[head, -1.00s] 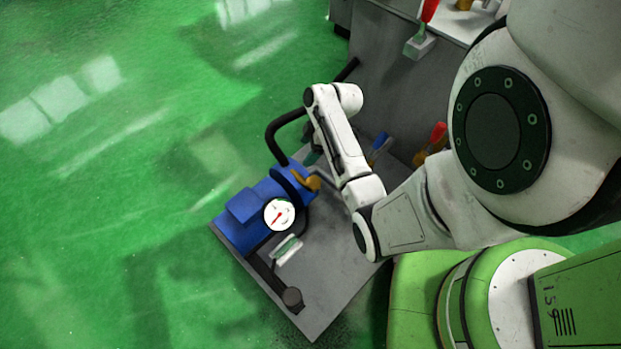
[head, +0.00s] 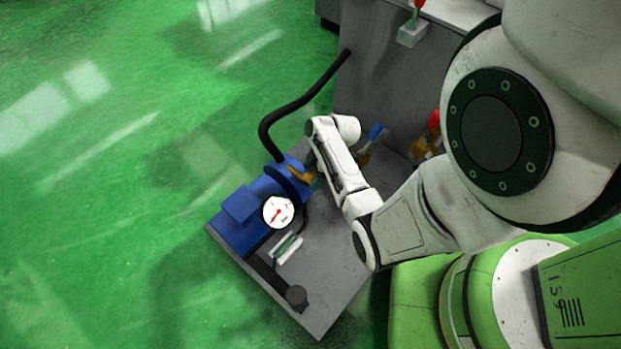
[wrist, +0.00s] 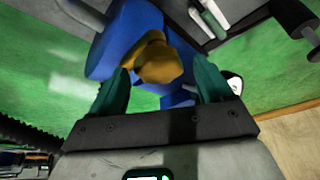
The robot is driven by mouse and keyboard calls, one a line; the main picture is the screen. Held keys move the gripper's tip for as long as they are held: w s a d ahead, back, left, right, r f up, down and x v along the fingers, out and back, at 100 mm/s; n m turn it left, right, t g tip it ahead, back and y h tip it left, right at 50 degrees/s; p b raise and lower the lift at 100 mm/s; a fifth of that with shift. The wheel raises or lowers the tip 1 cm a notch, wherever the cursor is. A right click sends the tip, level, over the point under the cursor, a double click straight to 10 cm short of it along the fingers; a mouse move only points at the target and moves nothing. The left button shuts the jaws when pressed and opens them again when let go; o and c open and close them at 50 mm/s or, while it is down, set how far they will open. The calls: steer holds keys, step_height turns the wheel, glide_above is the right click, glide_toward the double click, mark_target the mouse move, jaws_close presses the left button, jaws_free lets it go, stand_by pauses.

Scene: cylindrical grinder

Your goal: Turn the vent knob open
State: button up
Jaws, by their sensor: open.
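A gold-brown knob (head: 300,174), which looks like the vent knob, sits on a blue machine unit (head: 240,210) in the head view. In the wrist view the knob (wrist: 152,60) shows larger, on the blue body (wrist: 122,42). My gripper (wrist: 163,85) is open, its two dark green fingers apart. The knob appears between and beyond the fingertips, nearer the left finger; I cannot tell whether they touch. In the head view my arm hides most of the gripper, which is close to the knob's right side.
A white gauge (head: 278,212) with a red needle stands beside the blue unit. A black hose (head: 300,103) arches up behind it. The grey base plate (head: 335,260) carries a dark post (head: 296,296). Blue (head: 376,132) and red (head: 434,121) handles stand right of my forearm.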

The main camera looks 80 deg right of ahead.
steer(key=shift+x, duration=0.9)
steer(key=shift+d, duration=0.1)
steer(key=c, duration=1)
steer(key=shift+n+g+y, duration=0.25)
steer(key=shift+n+y, duration=0.15)
steer(key=shift+n, duration=0.9)
steer(key=shift+n+g+y, duration=0.25)
steer(key=shift+n+y, duration=0.15)
steer(key=shift+n, duration=0.9)
steer(key=o, duration=1)
